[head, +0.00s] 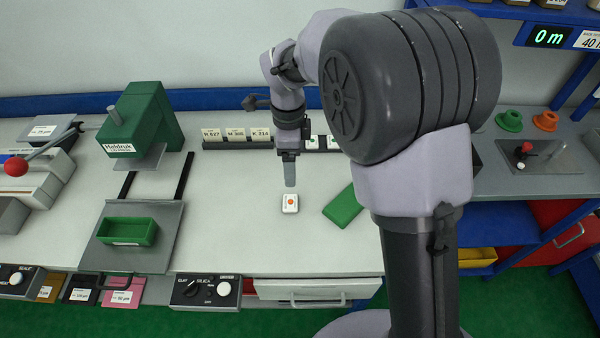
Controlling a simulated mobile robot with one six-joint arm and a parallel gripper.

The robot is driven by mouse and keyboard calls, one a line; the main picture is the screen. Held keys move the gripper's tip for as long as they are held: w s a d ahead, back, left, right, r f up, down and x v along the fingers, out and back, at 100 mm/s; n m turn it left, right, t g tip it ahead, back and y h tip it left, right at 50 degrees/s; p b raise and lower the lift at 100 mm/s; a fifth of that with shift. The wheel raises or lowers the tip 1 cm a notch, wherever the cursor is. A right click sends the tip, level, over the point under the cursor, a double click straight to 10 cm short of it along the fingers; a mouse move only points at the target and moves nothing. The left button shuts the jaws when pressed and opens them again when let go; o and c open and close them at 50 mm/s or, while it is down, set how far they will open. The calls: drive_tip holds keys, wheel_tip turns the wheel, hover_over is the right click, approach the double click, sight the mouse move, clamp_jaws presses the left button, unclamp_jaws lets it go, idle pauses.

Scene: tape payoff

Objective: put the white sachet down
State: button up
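The white sachet (290,203), a small rounded square with an orange-red dot, shows on or just above the light worktop (240,215) in the middle of the head view. My gripper (290,184) points down right behind it, with its fingertips close to the sachet's far edge. The fingers line up one behind the other from here, so I cannot tell whether they are open or shut. I also cannot tell whether they touch the sachet.
A green block (343,206) lies right of the sachet. A row of label cards (236,137) stands behind. A green press (145,120) and a green tray (128,231) on a grey plate are to the left. The worktop's front is clear.

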drive_tip(key=b, duration=0.4)
hover_over(290, 201)
wheel_tip(290, 201, down, 12)
drive_tip(key=shift+r, duration=0.25)
wheel_tip(290, 201, down, 5)
drive_tip(key=shift+r+b, duration=0.1)
drive_tip(key=shift+b, duration=1.05)
drive_tip(key=shift+s+r, duration=0.1)
drive_tip(key=shift+c, duration=0.7)
drive_tip(key=c, duration=1.4)
drive_tip(key=shift+r, duration=0.15)
drive_tip(key=shift+c, duration=0.2)
